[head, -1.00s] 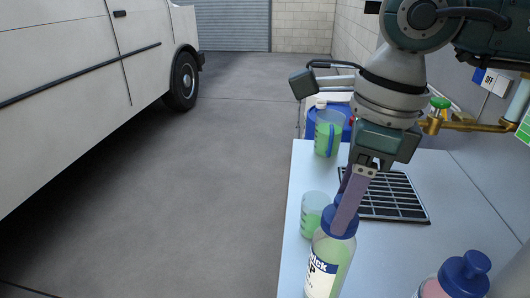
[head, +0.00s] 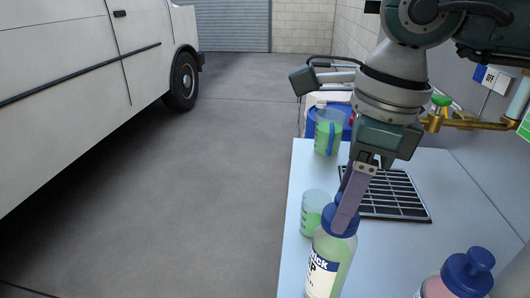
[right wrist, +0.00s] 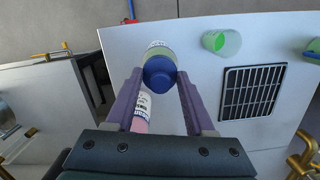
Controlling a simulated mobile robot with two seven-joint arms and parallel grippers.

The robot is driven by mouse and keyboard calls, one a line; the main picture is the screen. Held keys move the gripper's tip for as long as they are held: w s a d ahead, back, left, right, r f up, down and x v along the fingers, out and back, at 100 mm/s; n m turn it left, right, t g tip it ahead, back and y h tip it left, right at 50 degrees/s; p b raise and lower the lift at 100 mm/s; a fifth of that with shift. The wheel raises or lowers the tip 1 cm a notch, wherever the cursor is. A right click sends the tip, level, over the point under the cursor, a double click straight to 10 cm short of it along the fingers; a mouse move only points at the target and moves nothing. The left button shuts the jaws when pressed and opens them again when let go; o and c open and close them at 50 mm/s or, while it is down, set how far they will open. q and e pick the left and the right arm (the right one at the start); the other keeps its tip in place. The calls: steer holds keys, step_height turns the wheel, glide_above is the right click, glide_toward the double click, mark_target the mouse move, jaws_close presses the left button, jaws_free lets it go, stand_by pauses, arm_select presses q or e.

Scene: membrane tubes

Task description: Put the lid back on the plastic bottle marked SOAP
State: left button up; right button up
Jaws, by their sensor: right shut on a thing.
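The plastic bottle (head: 325,268) stands upright near the table's front left edge. It holds pale green liquid, and its label is partly cut off, with a "P" showing. The blue lid (head: 328,216) is at the bottle's top, in line with the neck. My right gripper (head: 343,226) comes down from above and is shut on the lid. In the right wrist view the lid (right wrist: 159,75) sits between the two purple fingers, over the bottle (right wrist: 160,54). I cannot tell whether the lid is fully seated. My left gripper is not in view.
A beaker of green liquid (head: 313,212) stands close behind the bottle. A jug (head: 327,133) is at the table's far end, and a black grate (head: 398,196) lies right of the gripper. A pink bottle with a blue cap (head: 466,272) is at front right.

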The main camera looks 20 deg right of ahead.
stand_by(0.7)
steer(key=o, duration=1.3)
steer(key=shift+o, duration=1.3)
steer(key=shift+r, duration=0.15)
steer(key=shift+r+p, duration=2.35)
steer(key=shift+r, duration=1.05)
steer(key=shift+c, duration=0.2)
